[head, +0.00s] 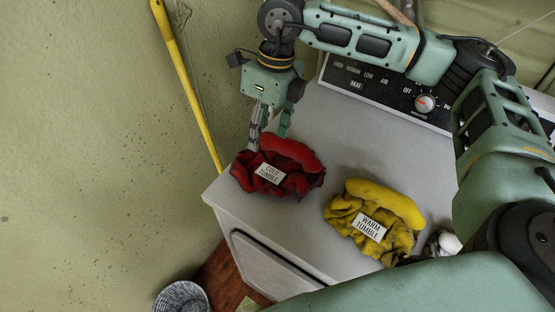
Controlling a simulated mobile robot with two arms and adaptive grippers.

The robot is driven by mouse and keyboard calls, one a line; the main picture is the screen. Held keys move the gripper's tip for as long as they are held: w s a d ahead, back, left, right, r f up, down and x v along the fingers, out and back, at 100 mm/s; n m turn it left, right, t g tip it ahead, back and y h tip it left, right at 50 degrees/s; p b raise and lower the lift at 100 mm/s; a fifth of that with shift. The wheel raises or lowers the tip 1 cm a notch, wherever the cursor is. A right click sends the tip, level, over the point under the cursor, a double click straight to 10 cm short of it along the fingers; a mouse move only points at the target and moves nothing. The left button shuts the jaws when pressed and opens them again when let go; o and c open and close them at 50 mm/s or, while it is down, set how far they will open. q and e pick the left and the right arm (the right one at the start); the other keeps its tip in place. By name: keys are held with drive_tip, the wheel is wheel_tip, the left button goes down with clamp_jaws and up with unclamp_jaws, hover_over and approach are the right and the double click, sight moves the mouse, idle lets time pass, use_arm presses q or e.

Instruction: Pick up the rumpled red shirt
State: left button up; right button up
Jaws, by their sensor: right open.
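The rumpled red shirt (291,153) lies in a heap on the left corner of the grey dryer top (325,135). A white tag on it reads "COLD TUMBLE" (269,174). My right gripper (264,142) points down at the shirt's upper left edge, with its fingers apart. The fingertips are at or just above the cloth; I cannot tell whether they touch it. My left gripper is not in view.
A yellow garment (385,197) tagged "WARM TUMBLE" lies to the right on the dryer. The control panel (390,90) runs along the back. A yellow pole (186,80) leans at the wall. A grey basket (182,297) is below.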

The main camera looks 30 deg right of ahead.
sight(285, 140)
drive_tip(key=shift+m+h, duration=0.4)
drive_tip(key=shift+h, duration=0.5)
drive_tip(key=d, duration=0.3)
drive_tip(key=w+d+r, duration=0.1)
drive_tip(key=d, duration=0.1)
drive_tip(key=shift+d, duration=0.3)
drive_tip(key=shift+s+d+f, duration=0.1)
drive_tip(key=shift+d+f, duration=0.1)
drive_tip(key=f+p, duration=0.1)
drive_tip(key=f, duration=0.1)
drive_tip(key=f+p, duration=0.1)
drive_tip(key=f, duration=0.1)
drive_tip(key=f+p, duration=0.1)
drive_tip(key=f, duration=0.1)
drive_tip(key=shift+s+a+f, duration=0.15)
drive_tip(key=shift+s+a, duration=0.2)
drive_tip(key=shift+a, duration=0.05)
drive_tip(key=shift+f, duration=0.35)
drive_tip(key=shift+c, duration=0.3)
clamp_jaws()
